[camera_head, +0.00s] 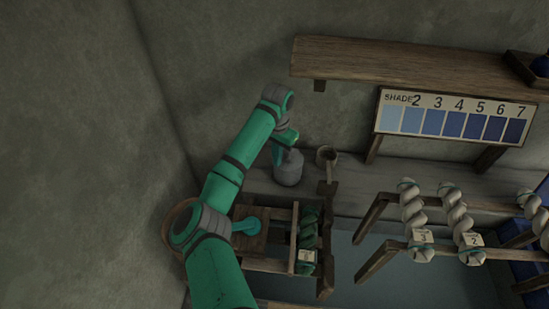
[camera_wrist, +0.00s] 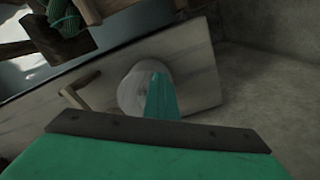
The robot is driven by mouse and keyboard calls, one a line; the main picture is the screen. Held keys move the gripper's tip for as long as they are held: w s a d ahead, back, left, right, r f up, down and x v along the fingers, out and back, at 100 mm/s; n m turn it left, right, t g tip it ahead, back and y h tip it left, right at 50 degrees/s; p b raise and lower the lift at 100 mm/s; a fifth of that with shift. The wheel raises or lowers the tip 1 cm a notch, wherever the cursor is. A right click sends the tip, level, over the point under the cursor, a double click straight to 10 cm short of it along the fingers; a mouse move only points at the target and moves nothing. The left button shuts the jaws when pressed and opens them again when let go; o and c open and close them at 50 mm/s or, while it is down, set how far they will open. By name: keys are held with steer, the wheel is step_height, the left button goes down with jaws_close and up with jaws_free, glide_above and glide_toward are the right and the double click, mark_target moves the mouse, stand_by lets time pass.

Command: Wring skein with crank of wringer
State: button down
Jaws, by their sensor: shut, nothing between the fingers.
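A dark green twisted skein (camera_head: 308,232) with a tag hangs in the wooden wringer frame (camera_head: 270,265), right of my arm. Green strands also show at the top left in the wrist view (camera_wrist: 66,16). A brown upright piece with a rounded head (camera_head: 327,160), apparently the crank, stands at the frame's far end. A brown peg and bar (camera_wrist: 82,90) show in the wrist view. My gripper (camera_head: 287,147) is shut and empty, left of the brown piece and apart from it. Its teal fingers (camera_wrist: 160,92) overlap a pale round body behind them. Whether they touch it cannot be told.
A grey ledge (camera_head: 390,178) runs along the wall beneath a wooden shelf (camera_head: 400,67) and a shade chart (camera_head: 455,116). Pale tagged skeins (camera_head: 412,215) hang on wooden arms at the right. The concrete wall closes off the left.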

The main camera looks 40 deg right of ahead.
steer(key=shift+w+d, duration=1.35)
steer(key=shift+w, duration=0.3)
steer(key=shift+w+d, duration=0.65)
steer(key=shift+d, duration=0.3)
steer(key=d, duration=1)
steer(key=shift+s+d, duration=0.15)
steer(key=shift+s, duration=0.15)
steer(key=shift+s, duration=0.1)
stand_by(2.2)
steer(key=s, duration=0.8)
steer(key=shift+s, duration=0.35)
stand_by(0.7)
